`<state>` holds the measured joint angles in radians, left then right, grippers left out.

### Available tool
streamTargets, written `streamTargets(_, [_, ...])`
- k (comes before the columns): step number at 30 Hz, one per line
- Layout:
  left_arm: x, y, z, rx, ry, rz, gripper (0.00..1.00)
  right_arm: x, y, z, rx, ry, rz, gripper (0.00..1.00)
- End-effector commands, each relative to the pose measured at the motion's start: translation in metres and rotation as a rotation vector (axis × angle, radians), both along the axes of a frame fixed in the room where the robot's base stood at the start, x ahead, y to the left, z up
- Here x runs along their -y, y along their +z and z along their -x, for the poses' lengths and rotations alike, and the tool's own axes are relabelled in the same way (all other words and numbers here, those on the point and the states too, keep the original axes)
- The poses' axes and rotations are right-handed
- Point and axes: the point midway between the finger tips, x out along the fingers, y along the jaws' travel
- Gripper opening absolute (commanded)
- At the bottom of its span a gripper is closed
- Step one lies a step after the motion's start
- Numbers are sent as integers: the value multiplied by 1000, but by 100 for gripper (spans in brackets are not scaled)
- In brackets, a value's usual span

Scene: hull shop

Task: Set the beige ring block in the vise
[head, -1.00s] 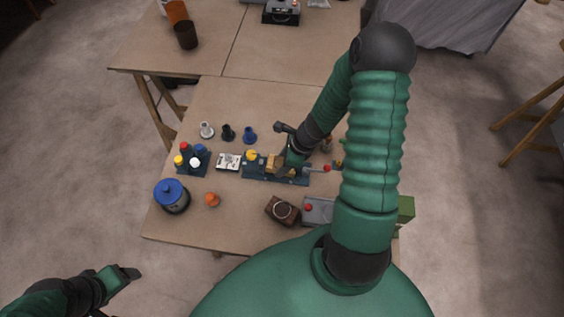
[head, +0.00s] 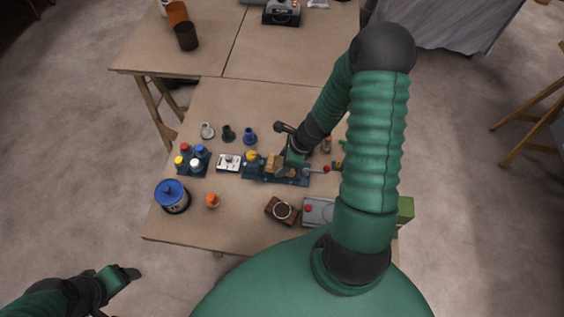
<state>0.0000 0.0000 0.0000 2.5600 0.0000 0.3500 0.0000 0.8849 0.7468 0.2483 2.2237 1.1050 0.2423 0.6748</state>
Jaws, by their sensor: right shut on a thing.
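The dark blue vise (head: 256,176) lies on the near workbench, left of my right forearm. The beige ring block (head: 271,163) is at the vise, over its middle. My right gripper (head: 280,164) is shut on the block from the right. The gripper and wrist hide part of the block and the vise jaws, so I cannot tell whether the block is fully seated. A red-tipped handle (head: 326,169) sticks out at the vise's right end. My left gripper (head: 130,273) is empty, off the bench at the lower left; its finger gap is unclear.
A white-and-black plate (head: 228,162), a rack with coloured caps (head: 193,160) and a blue-lidded jar (head: 172,196) are left of the vise. An orange knob (head: 212,200) and a brown block (head: 281,211) are nearer.

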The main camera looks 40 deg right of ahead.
Motion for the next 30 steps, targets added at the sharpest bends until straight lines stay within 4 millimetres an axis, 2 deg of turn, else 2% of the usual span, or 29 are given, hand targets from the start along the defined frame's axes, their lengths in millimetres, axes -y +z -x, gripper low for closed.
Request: streamTargets(30, [0, -4, 0, 0, 0, 0, 72, 0, -4, 0, 0, 0, 0, 0])
